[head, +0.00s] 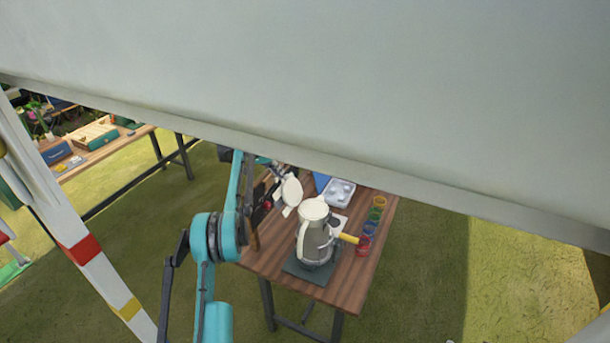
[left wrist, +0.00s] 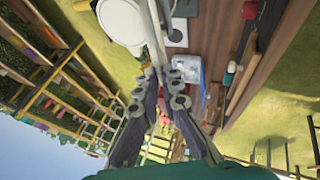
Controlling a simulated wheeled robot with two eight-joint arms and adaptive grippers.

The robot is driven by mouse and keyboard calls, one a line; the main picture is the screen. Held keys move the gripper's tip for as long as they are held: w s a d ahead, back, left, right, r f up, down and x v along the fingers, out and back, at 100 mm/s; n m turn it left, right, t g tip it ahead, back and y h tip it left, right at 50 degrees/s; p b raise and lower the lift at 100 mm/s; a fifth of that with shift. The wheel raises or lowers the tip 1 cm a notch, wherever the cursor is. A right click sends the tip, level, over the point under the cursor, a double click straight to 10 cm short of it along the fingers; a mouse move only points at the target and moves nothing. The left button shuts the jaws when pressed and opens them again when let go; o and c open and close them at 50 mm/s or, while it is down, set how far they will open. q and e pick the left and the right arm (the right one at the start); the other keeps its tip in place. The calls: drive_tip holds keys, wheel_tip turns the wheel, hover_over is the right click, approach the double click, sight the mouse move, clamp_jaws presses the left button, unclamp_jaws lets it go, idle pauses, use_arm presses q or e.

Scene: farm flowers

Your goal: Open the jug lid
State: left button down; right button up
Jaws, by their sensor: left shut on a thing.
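The grey and cream jug (head: 312,243) stands upright on a dark pad (head: 308,270) on the wooden table. Its top (head: 315,208) looks pale and round; I cannot tell whether it is covered. My left gripper (head: 279,177) is just behind and left of the jug top. It is shut on a pale piece next to a white round disc (head: 292,190), which looks like a lid and appears apart from the jug. In the left wrist view the fingertips (left wrist: 164,74) close at the base of a long pale strip, with a cream disc (left wrist: 122,20) beside it. My right gripper is out of view.
A white tray (head: 338,191) lies at the table's back. Several coloured rings or cups (head: 372,215) line the right side, near a yellow handle (head: 348,239). A large pale overhead panel (head: 350,80) hides the upper head view. Another table (head: 100,153) stands far left.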

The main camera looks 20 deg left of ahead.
use_arm(q)
drive_tip(key=shift+a+f, duration=0.15)
drive_tip(key=shift+f, duration=0.05)
idle(0.3)
drive_tip(key=c, duration=1.7)
unclamp_jaws()
drive_tip(key=v, duration=1.3)
drive_tip(key=shift+s+d, duration=0.4)
drive_tip(key=shift+a, duration=0.1)
